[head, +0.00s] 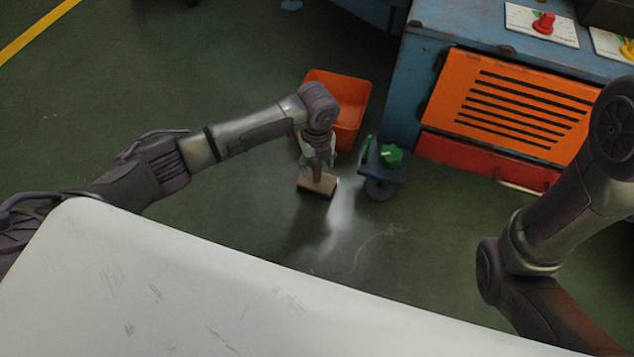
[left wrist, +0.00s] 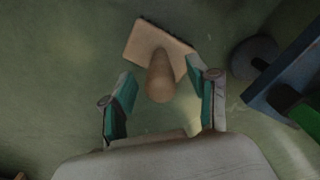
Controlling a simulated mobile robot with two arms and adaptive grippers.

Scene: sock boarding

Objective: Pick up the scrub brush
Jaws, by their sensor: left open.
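The scrub brush stands on the green floor with a flat tan head (head: 317,186) and a thick upright handle. In the left wrist view, the brush's rounded handle (left wrist: 160,80) points up toward the camera, with the square head below it. My left gripper (left wrist: 165,98) is open, its two green-padded fingers one on each side of the handle. In the head view, my left gripper (head: 317,165) is right above the brush head and hides part of the handle. My right arm shows at the right of the head view, but its gripper is out of view.
An orange bin (head: 350,95) stands on the floor just behind the left gripper. A blue machine cabinet (head: 400,85) with an orange vented panel (head: 515,105) stands to the right. Its low wheeled foot (head: 380,188) is close to the brush. Open floor lies to the left.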

